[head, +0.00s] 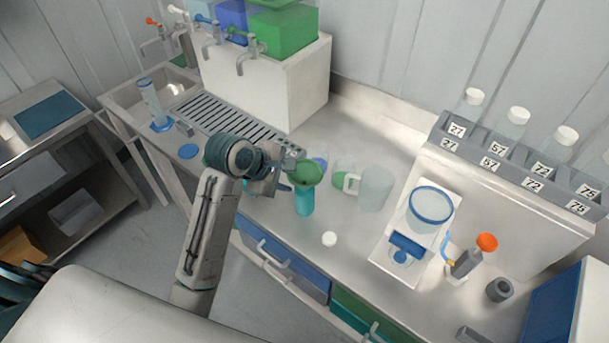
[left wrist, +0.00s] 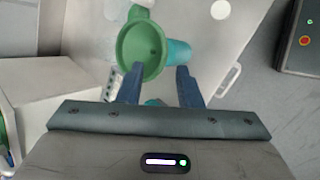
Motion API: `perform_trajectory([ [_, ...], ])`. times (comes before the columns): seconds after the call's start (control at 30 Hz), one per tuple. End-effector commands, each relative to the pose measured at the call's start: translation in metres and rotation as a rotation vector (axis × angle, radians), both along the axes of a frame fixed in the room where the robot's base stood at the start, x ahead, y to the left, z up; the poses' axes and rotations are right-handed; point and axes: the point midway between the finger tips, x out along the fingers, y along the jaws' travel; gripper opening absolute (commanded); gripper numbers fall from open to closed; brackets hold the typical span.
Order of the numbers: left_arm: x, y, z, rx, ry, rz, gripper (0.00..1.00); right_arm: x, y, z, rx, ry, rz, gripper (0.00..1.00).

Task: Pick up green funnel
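The green funnel (head: 306,172) appears to sit at the top of a teal vessel (head: 304,203) near the middle of the counter. My left gripper (head: 284,176) is just left of the funnel. In the left wrist view, the funnel (left wrist: 141,48) lies just ahead of the fingertips, with its round mouth facing the camera. The teal vessel (left wrist: 178,53) shows behind it. My left gripper (left wrist: 160,76) is open, its two blue fingers apart. The left finger overlaps the funnel's lower rim; I cannot tell whether they touch. My right gripper is not in view.
A clear jug (head: 375,188) and a small green-filled beaker (head: 343,172) stand close to the right. A white cap (head: 329,239) lies in front. A white device with a blue-rimmed bowl (head: 431,207) stands farther right. A drain grate (head: 225,122) lies behind the arm.

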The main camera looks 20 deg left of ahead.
Motion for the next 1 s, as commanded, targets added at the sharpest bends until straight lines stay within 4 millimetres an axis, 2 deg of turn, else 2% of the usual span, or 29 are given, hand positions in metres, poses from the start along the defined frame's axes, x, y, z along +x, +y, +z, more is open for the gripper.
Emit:
perform_trajectory([
  [0.27, 0.012, -0.006, -0.017, 0.001, 0.002, 0.0, 0.32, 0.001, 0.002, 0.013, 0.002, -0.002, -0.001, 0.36],
  [0.4, 0.022, -0.009, -0.035, 0.0, 0.005, -0.001, 0.32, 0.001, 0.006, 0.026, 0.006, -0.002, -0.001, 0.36],
  [0.53, 0.03, -0.014, -0.048, 0.0, 0.002, -0.001, 0.32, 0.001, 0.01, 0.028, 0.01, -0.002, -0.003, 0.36],
  [0.83, 0.033, -0.016, -0.054, 0.003, -0.002, -0.001, 0.32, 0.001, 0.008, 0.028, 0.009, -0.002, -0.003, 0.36],
  [1.0, 0.033, -0.016, -0.054, 0.003, -0.002, -0.001, 0.0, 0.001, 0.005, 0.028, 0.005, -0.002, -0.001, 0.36],
])
